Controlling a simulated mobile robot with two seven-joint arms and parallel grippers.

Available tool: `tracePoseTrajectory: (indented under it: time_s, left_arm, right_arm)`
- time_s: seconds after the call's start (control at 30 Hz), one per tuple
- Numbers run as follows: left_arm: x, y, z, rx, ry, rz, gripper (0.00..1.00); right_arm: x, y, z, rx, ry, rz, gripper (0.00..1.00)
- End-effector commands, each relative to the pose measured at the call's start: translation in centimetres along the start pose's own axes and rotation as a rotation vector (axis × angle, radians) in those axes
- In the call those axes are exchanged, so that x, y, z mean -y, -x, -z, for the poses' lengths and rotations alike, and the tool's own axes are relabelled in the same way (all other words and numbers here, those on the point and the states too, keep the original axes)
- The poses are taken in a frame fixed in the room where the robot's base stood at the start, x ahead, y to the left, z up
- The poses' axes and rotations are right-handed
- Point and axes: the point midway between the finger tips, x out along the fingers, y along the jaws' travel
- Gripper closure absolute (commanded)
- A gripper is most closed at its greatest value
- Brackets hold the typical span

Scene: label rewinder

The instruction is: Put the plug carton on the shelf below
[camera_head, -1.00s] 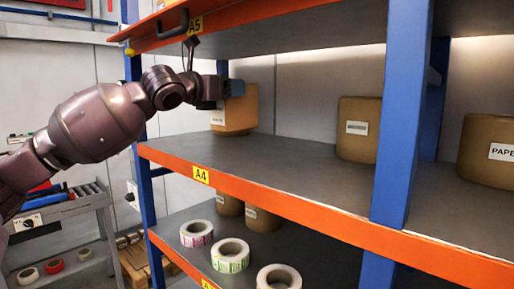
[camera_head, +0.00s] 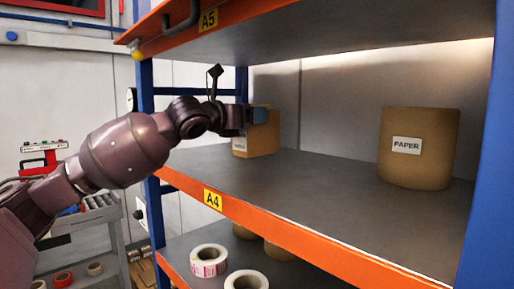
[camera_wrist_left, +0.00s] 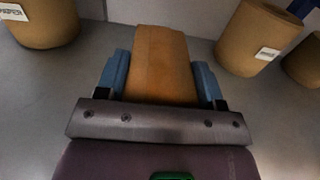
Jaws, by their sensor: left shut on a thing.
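The plug carton (camera_head: 262,143) is a small brown box with a white label, on or just above the left end of the upper shelf (camera_head: 330,180), tagged A4. I cannot tell whether its base touches the shelf. My left gripper (camera_head: 257,116) is shut on the carton near its top. In the left wrist view the carton (camera_wrist_left: 160,65) sits between the two blue fingers of my left gripper (camera_wrist_left: 162,82). The shelf below (camera_head: 290,285) is partly hidden by the upper shelf's orange edge. My right gripper is not in view.
A brown paper roll (camera_head: 418,148) stands right on the upper shelf. White label rolls (camera_head: 209,260) and brown rolls stand on the shelf below. A blue post (camera_head: 146,100) rises at the left, another at the right. The A5 shelf (camera_head: 300,30) is overhead.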

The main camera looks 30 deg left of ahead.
Motion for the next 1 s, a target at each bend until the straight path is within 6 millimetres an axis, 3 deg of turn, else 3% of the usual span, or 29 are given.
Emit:
tracePoseTrajectory:
  time_s: [0.17, 0.5, 0.9, 0.93, 1.0]
  left_arm:
    - [0.0, 0.0, 1.5, 0.003, -0.001, 0.001, 0.72]
    - [0.0, 0.0, 5.3, 0.002, 0.001, 0.001, 0.72]
    - [0.0, 0.1, 5.7, 0.003, -0.002, 0.0, 0.72]
    - [0.0, 0.0, 5.8, 0.001, -0.002, 0.0, 0.37]
    - [0.0, 0.0, 5.8, 0.001, -0.001, 0.0, 0.26]
  right_arm:
    - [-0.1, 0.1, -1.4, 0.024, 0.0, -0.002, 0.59]
    - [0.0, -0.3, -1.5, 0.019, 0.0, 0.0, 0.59]
    - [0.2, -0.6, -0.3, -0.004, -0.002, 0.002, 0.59]
    - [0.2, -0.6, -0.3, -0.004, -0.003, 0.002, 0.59]
    - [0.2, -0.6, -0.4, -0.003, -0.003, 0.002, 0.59]
